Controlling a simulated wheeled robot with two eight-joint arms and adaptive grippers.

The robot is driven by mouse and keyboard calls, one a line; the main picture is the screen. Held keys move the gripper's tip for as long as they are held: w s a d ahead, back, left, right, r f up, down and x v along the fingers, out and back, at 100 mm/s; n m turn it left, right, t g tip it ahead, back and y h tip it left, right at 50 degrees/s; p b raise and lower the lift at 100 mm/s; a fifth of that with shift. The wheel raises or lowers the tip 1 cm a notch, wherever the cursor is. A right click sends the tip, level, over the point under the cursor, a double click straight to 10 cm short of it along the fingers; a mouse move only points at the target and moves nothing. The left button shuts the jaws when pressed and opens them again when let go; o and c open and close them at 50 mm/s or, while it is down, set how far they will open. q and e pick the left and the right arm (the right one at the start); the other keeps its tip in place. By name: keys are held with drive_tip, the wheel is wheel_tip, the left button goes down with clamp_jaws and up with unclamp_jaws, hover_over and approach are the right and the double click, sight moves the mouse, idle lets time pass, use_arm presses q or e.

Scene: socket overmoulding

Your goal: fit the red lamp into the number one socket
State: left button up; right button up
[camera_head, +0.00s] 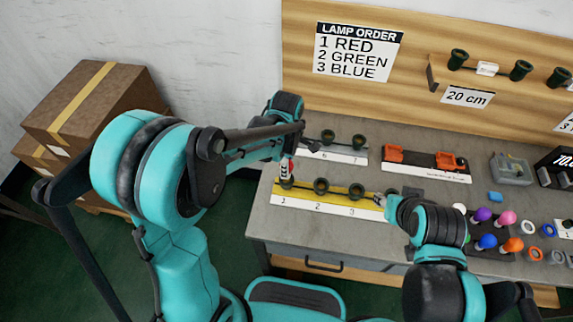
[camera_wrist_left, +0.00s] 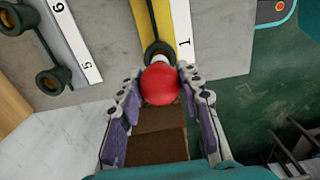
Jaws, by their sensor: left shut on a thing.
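The red lamp (camera_wrist_left: 160,86) is a round bulb with a pale base, held between the fingers of my left gripper (camera_head: 286,168). In the left wrist view its base points at the dark number one socket (camera_wrist_left: 158,50), beside the label 1. In the head view this socket is at the left end of the yellow strip (camera_head: 333,199), directly below the left gripper. The lamp's base meets or overlaps the socket mouth; I cannot tell how deep it sits. My right gripper (camera_head: 382,201) is at the strip's right end, partly hidden by its wrist; its opening is unclear.
Behind the strip is a white-labelled rack (camera_head: 340,155) with more sockets. Several coloured lamps (camera_head: 487,241) stand at the right. The order sign (camera_head: 357,52) reads 1 red, 2 green, 3 blue. Red-orange parts (camera_head: 424,160) lie at the back.

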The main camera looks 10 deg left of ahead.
use_arm(q)
drive_tip(key=shift+f+b, duration=1.05)
drive_tip(key=shift+f, duration=0.2)
drive_tip(key=o, duration=1.1)
drive_tip(key=shift+r, duration=0.15)
wheel_tip(320, 180, up, 12)
drive_tip(key=shift+f, duration=0.1)
drive_tip(key=s+a+m+t, duration=0.2)
drive_tip(key=s+m, duration=0.2)
drive_tip(key=m, duration=0.2)
drive_tip(key=s+a+m+t, duration=0.2)
drive_tip(key=s+a+m, duration=0.1)
drive_tip(key=m, duration=0.3)
drive_tip(key=s+a+m+t, duration=0.3)
drive_tip(key=s+m, duration=0.2)
drive_tip(key=m, duration=0.1)
drive_tip(key=shift+s, duration=0.35)
